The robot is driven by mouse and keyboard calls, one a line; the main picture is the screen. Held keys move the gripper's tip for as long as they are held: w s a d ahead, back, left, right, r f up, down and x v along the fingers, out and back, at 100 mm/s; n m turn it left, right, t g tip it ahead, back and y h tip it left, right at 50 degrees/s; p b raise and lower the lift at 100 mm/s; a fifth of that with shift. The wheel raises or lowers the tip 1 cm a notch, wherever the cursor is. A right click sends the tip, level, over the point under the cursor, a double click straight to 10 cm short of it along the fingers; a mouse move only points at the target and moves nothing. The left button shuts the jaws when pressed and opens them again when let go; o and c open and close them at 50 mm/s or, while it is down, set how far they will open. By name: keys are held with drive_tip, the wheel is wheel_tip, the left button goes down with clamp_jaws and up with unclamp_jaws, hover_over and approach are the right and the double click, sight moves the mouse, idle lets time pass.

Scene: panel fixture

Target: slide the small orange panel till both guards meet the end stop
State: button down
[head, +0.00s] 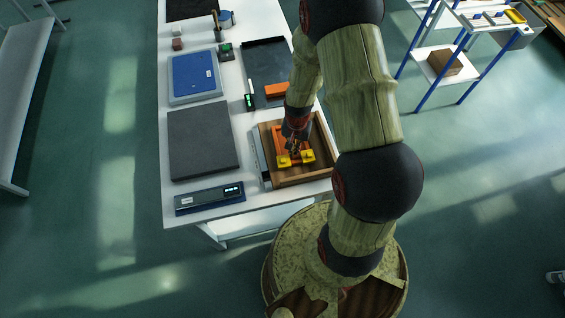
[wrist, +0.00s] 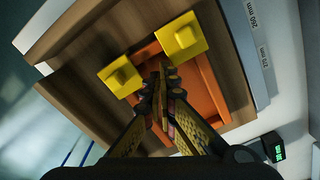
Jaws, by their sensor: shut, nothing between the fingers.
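The small orange panel (head: 278,138) lies in a wooden fixture (head: 306,178); the wrist view shows it as an orange frame with a recessed middle (wrist: 207,88). Two yellow guards, one (head: 283,161) left and one (head: 308,156) right, sit at its near edge. They also show in the wrist view, one above (wrist: 182,38) and one lower left (wrist: 120,75). Bare wood separates both guards from the raised wooden bar (wrist: 62,32), which looks like the end stop. My gripper (wrist: 162,75) is shut and empty, its tips over the panel near the guards. Contact is unclear.
A grey scale strip (wrist: 248,50) with millimetre marks runs beside the fixture. On the white table are a dark slab (head: 202,138), a blue device (head: 195,75), a display unit (head: 210,197) and a black tray (head: 262,62) with an orange block (head: 277,89).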

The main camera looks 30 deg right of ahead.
sight(298, 168)
drive_tip(key=shift+f+b, duration=0.7)
drive_tip(key=shift+f, duration=0.3)
idle(0.5)
drive_tip(key=shift+r+p, duration=0.3)
drive_tip(key=shift+r, duration=0.15)
drive_tip(key=shift+s+a+p, duration=0.15)
drive_tip(key=shift+s+a, duration=0.15)
drive_tip(key=shift+s, duration=0.75)
drive_tip(key=shift+s+a+p, duration=0.15)
drive_tip(key=shift+s+a, duration=0.15)
drive_tip(key=shift+s, duration=0.75)
drive_tip(key=shift+s+a+p, duration=0.15)
drive_tip(key=shift+s+a, duration=0.15)
drive_tip(key=shift+s, duration=0.75)
idle(1.2)
drive_tip(key=shift+w, duration=0.2)
drive_tip(key=shift+w+d, duration=0.15)
drive_tip(key=shift+w, duration=0.15)
wheel_tip(298, 168, up, 7)
drive_tip(key=p, duration=0.5)
idle(0.5)
